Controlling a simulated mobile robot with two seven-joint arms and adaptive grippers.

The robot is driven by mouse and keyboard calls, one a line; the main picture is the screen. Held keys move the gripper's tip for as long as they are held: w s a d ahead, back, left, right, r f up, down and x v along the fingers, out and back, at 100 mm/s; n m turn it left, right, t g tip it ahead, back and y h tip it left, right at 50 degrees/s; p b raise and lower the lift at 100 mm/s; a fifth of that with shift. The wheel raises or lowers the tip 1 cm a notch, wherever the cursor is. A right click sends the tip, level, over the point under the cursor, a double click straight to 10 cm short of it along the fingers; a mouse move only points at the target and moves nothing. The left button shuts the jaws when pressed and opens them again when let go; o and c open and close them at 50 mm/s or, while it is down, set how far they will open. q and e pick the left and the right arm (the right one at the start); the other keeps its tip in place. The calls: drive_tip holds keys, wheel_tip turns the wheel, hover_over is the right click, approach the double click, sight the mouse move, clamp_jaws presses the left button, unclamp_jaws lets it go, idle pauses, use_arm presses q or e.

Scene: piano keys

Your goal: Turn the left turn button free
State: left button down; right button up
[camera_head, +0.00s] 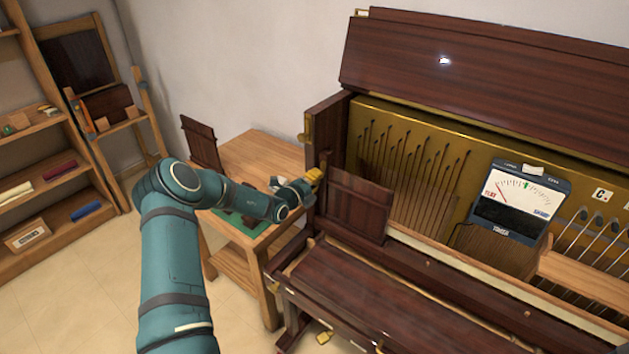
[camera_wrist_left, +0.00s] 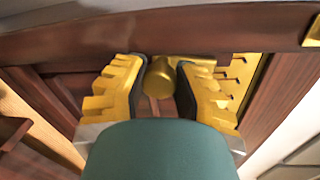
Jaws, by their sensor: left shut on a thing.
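The left turn button (camera_wrist_left: 160,80) is a rounded brass piece on the dark wooden piano, seen in the left wrist view. My left gripper (camera_wrist_left: 160,90) has its yellow, black-padded fingers on either side of it and is shut on it. In the head view my left gripper (camera_head: 315,176) reaches the left end of the piano (camera_head: 420,50), beside a small dark panel (camera_head: 358,205). The gripper mostly hides the button there, and its exact turn angle is unclear. My right gripper is not in view.
A meter (camera_head: 518,200) stands inside the open piano at right. A wooden table (camera_head: 262,155) with a green mat (camera_head: 240,228) stands left of the piano. Shelves (camera_head: 45,175) line the far left. A yellow object (camera_head: 324,337) lies low near the front.

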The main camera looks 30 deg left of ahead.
use_arm(q)
drive_tip(key=shift+a+r, duration=0.1)
drive_tip(key=shift+r, duration=0.05)
drive_tip(key=c, duration=0.6)
unclamp_jaws()
drive_tip(key=shift+c, duration=0.2)
drive_tip(key=s+r, duration=0.1)
drive_tip(key=s, duration=1.1)
drive_tip(key=shift+a, duration=0.35)
drive_tip(key=shift+r, duration=0.1)
